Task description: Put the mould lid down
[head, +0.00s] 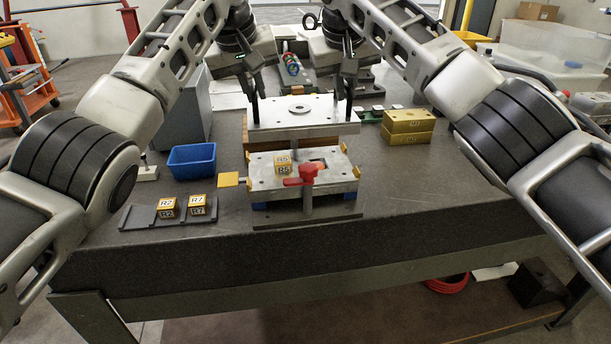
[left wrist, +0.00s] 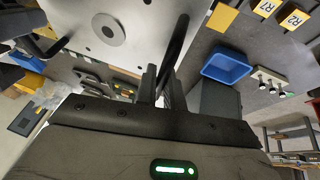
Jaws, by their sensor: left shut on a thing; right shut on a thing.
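The mould lid (head: 280,117), a pale metal plate with a round washer-like ring (head: 299,109) on top, is held level above the mould base. It also fills the upper left of the left wrist view (left wrist: 75,18). My left gripper (head: 254,100) is shut at its left edge and my right gripper (head: 349,100) at its right edge; the exact grip is hard to see. The mould base (head: 336,176) stands below with a clear gap. A yellow R5 cube (head: 283,165) sits on it, beside a red clamp handle (head: 306,174).
A dark rack (head: 137,216) with yellow R2 (head: 167,208) and R7 (head: 198,206) cubes is front left. A blue bin (head: 192,160) stands left. Stacked yellow blocks (head: 409,122) stand right. The grey table (head: 430,190) is clear at front right.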

